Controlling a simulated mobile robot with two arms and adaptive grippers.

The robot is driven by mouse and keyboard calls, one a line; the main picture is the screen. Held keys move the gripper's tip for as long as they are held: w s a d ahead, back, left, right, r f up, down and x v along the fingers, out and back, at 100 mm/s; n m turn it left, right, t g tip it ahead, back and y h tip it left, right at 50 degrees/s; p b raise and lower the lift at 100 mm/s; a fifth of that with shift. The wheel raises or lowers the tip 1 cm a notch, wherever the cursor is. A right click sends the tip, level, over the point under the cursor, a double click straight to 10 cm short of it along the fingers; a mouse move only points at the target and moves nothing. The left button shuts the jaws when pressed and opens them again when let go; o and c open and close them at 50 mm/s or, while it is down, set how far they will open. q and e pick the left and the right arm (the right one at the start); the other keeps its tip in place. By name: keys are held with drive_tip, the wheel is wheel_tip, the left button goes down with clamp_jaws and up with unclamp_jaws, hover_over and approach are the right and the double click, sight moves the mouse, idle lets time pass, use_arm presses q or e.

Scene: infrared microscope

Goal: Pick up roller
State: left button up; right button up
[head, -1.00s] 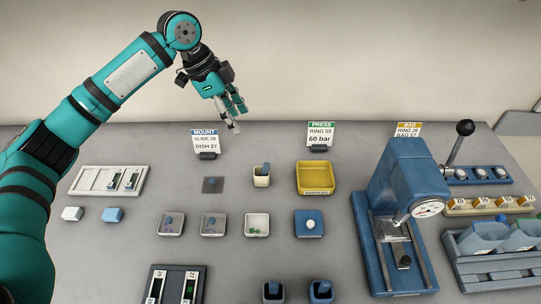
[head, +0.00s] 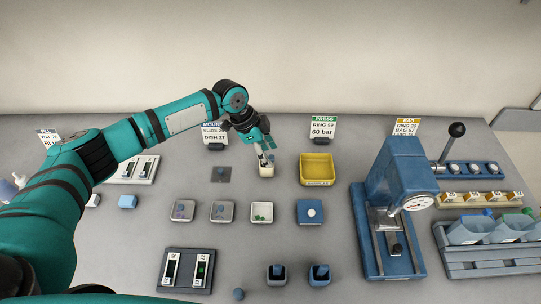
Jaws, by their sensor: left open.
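A small cream cup (head: 266,171) stands behind the middle row of dishes. What looks like the roller's blue handle, seen in this cup earlier, is now mostly hidden by my left gripper. My left gripper (head: 266,157) reaches down over the cup from behind and left, with its fingers open around the cup's mouth. I cannot tell whether the fingers touch the roller. My right gripper is not in view.
A yellow tray (head: 317,183) stands close to the right of the cup, with a blue press (head: 393,195) further right. Dishes (head: 222,212) and a blue pad (head: 310,223) lie in front.

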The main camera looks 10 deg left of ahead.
use_arm(q)
drive_tip(key=shift+x, duration=0.8)
clamp_jaws()
drive_tip(key=shift+r, duration=0.1)
